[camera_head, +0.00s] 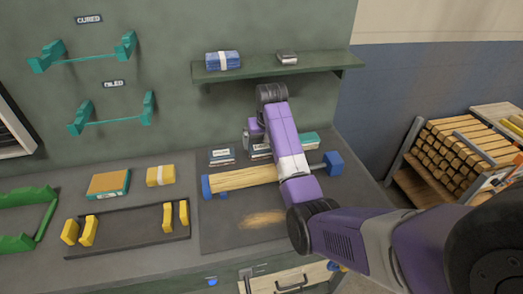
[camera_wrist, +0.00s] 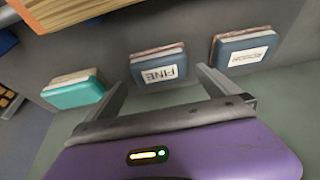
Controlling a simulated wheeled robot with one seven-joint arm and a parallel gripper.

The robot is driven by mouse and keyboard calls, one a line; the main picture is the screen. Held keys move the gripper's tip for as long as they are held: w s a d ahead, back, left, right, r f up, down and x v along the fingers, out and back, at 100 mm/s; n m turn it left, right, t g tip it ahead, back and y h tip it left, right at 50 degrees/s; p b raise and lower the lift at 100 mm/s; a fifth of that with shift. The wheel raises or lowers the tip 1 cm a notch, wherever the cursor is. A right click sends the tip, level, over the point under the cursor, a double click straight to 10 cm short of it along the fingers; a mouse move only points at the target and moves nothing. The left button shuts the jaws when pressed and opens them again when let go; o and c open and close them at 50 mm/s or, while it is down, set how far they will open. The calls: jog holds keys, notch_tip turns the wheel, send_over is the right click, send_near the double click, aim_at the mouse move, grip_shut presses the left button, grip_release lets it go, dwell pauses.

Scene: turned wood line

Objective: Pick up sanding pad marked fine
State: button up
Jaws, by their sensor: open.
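The sanding pad marked FINE (camera_wrist: 158,68) is a dark blue-grey block with a white label and a reddish layer behind it. In the wrist view it lies ahead, between the fingers of my open gripper (camera_wrist: 162,80), whose jaws are empty. I cannot tell whether the fingertips reach beside it. In the head view the fine pad (camera_head: 261,153) is the middle one of the row at the back of the bench, partly hidden by my gripper (camera_head: 254,138).
A similar labelled pad (camera_head: 221,156) and a teal pad (camera_head: 308,140) flank it. A wooden bar (camera_head: 243,180) between blue blocks lies in front. A green shelf (camera_head: 265,68) with a blue bundle (camera_head: 222,60) hangs above. Yellow holders stand on a black tray (camera_head: 130,232) at left.

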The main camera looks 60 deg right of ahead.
aim_at(261, 147)
jog(key=shift+p+x, duration=0.55)
jog(key=shift+x, duration=2.1)
jog(key=shift+d, duration=0.1)
jog(key=shift+c, duration=0.2)
jog(key=c, duration=1.1)
jog(key=shift+r, duration=0.15)
notch_tip(261, 147, up, 7)
jog(key=p, duration=0.4)
jog(key=shift+w+r, duration=0.1)
jog(key=s+a, duration=0.7)
jog(key=a, duration=0.1)
jog(key=s+a, duration=0.7)
jog(key=a, duration=0.1)
jog(key=s+a, duration=0.7)
jog(key=a, duration=0.1)
jog(key=shift+a, duration=0.1)
